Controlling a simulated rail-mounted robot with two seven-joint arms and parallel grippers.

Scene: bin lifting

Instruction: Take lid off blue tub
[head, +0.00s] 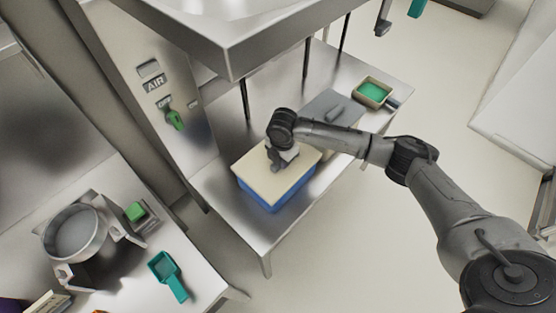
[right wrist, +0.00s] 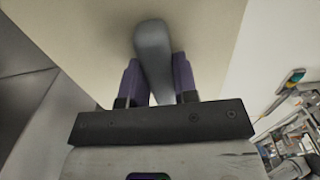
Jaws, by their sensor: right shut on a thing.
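The blue tub (head: 266,204) stands on the steel table, its blue side showing below the cream lid (head: 262,183). The lid lies over the tub's top, and I see no clear gap between them. My right gripper (head: 277,163) is above the lid. In the right wrist view its two purple-grey fingers (right wrist: 156,82) are shut on a grey handle (right wrist: 152,50) that stands out from the cream lid surface (right wrist: 85,35). The inside of the tub is hidden. My left gripper is not in view.
The steel table (head: 228,215) has a grey flat board (head: 325,106) and a tray with green contents (head: 374,92) further back. A hood (head: 240,40) hangs over the table. A teal scoop (head: 168,272) and a round pot (head: 75,232) are on the left bench.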

